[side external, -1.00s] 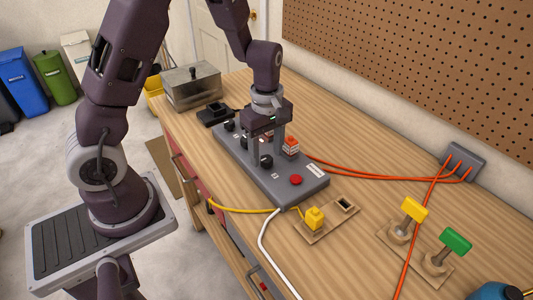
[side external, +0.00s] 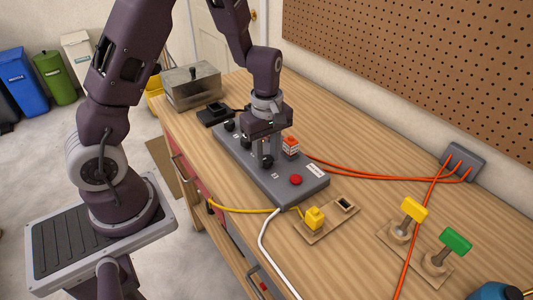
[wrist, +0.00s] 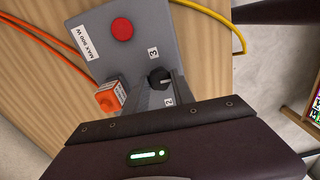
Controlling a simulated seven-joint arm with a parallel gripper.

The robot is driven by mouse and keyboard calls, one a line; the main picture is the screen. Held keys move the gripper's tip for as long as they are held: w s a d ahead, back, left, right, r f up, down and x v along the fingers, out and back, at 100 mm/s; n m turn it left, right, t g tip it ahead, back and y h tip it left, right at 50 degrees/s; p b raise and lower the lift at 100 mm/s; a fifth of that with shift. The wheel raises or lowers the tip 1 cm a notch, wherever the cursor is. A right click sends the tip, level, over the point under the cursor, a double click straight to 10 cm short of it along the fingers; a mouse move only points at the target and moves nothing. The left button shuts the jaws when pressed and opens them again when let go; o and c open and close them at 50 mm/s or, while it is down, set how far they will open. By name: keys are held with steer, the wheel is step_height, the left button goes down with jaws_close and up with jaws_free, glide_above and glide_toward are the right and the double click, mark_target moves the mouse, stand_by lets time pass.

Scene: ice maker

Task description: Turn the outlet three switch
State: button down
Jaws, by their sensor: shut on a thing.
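The grey power strip (side external: 299,190) lies on the wooden bench with a row of black knobs and a red button (side external: 295,180). The outlet three switch is a black round knob (side external: 267,162) beside the printed 3; it also shows in the wrist view (wrist: 159,76), between the printed 3 and 2. My gripper (side external: 266,158) points down over the strip, its fingers closed together at this knob. The fingers partly hide the knob, and its exact setting is hard to read.
An orange-and-white plug (side external: 291,146) stands close beside my fingers, with orange cables behind. A yellow plug (side external: 314,218) sits on a board in front. Yellow and green levers (side external: 455,241) stand at right. A metal box (side external: 191,87) is at the back left.

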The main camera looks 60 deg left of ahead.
steer(key=m, duration=0.8)
steer(key=shift+m, duration=0.3)
steer(key=m, duration=0.4)
steer(key=shift+m, duration=2.3)
steer(key=c, duration=1.1)
jaws_free()
steer(key=shift+o, duration=0.2)
steer(key=shift+r, duration=0.1)
